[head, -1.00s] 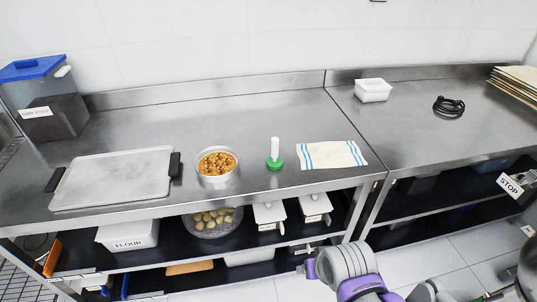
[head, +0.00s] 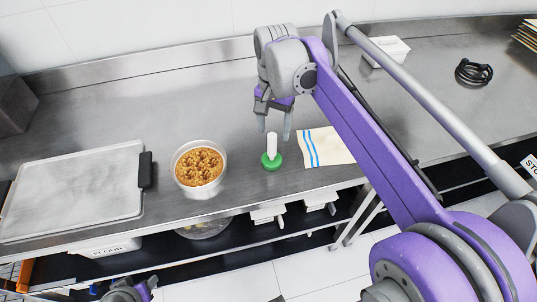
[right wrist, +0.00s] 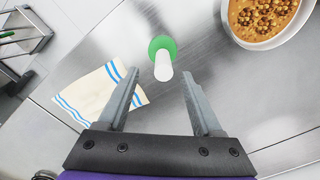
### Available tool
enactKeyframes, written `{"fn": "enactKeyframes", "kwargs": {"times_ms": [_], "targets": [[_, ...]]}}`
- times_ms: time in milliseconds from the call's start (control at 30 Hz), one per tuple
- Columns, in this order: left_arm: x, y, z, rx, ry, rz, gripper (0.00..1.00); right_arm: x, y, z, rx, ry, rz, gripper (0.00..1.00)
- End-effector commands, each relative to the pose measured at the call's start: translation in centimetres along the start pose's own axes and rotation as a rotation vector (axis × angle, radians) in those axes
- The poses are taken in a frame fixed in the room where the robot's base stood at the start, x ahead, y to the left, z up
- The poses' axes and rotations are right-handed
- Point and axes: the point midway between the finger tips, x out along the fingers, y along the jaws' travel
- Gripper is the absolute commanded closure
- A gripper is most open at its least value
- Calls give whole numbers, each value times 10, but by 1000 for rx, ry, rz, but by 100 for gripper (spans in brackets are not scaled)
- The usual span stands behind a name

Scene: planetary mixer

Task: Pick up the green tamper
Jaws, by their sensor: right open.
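The green tamper (head: 271,161) stands upright on the steel counter, with a green round base and a white handle. My right gripper (head: 273,132) is open just above and behind it in the head view. In the right wrist view the tamper (right wrist: 161,52) is ahead of the open fingers (right wrist: 160,85), roughly centred between them and apart from both. My left gripper (head: 135,290) shows only partly at the bottom edge of the head view, below the counter; its jaws are not clear.
A bowl of brown food (head: 199,168) stands left of the tamper. A striped towel (head: 318,147) lies close on its right. A tray (head: 75,190) is at the far left. A white tub (head: 388,50) and black coil (head: 474,71) are farther right.

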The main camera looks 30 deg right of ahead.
Motion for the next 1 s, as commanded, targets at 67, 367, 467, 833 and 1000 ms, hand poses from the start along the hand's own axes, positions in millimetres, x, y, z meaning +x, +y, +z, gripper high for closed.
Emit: {"fn": "enactKeyframes", "kwargs": {"times_ms": [67, 367, 467, 833, 1000], "targets": [[2, 0, 1, 0, -1, 0, 50, 14, 0, 0, -1, 0, 0, 33], [2, 0, 2, 0, -1, 0, 50, 41, -2, 0, -2, 1, -1, 33], [3, 0, 2, 0, -1, 0, 50, 57, -4, 0, -2, 1, -1, 33], [4, 0, 3, 0, -2, 0, 50, 81, -5, 0, -2, 1, -1, 33], [4, 0, 3, 0, -2, 0, 50, 81, -5, 0, -2, 1, -1, 47]]}}
